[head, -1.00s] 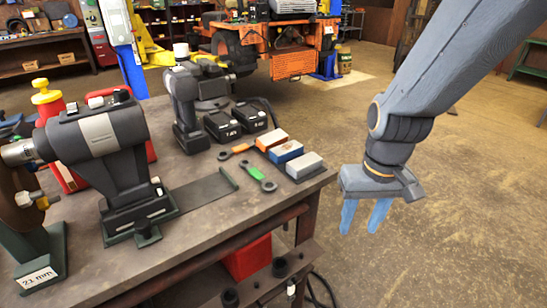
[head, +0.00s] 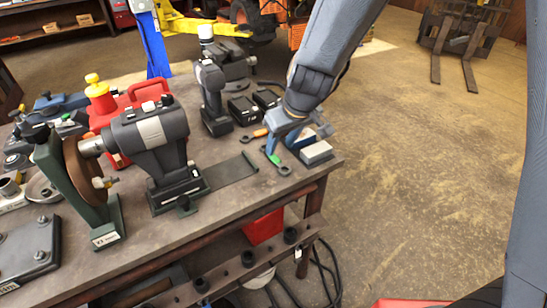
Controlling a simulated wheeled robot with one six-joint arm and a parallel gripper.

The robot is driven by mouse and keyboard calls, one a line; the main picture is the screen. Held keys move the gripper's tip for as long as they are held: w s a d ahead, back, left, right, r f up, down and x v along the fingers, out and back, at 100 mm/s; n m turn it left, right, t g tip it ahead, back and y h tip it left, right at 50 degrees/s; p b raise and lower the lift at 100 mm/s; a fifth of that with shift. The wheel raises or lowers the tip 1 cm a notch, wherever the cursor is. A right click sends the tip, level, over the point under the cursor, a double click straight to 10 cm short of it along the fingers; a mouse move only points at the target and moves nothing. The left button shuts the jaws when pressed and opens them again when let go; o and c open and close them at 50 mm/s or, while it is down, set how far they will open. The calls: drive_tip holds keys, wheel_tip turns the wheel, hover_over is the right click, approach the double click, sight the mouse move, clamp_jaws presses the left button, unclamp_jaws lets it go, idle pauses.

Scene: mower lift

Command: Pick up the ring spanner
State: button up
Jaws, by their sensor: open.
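A small spanner with a green grip (head: 273,159) lies on the bench top near its right edge, its dark ring end toward the front. A second spanner with an orange grip (head: 258,134) lies just behind it, partly hidden by my gripper. I cannot tell from the grips which one the task means. My gripper (head: 281,146) points down with its blue fingers open, low over the green-gripped spanner. Whether the fingers touch it or straddle it is unclear.
A grey-white block (head: 316,152) stands close to the right of my gripper. Black batteries (head: 244,110) and a drill (head: 213,95) stand behind on the left. A grinder-like machine (head: 150,140) fills the left of the bench (head: 215,205).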

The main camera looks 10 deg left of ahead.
sight(274, 157)
drive_tip(key=b+x, duration=0.1)
drive_tip(key=x, duration=0.4)
drive_tip(key=shift+s+a+f, duration=0.15)
drive_tip(key=shift+f, duration=0.05)
clamp_jaws()
drive_tip(key=shift+r, duration=0.1)
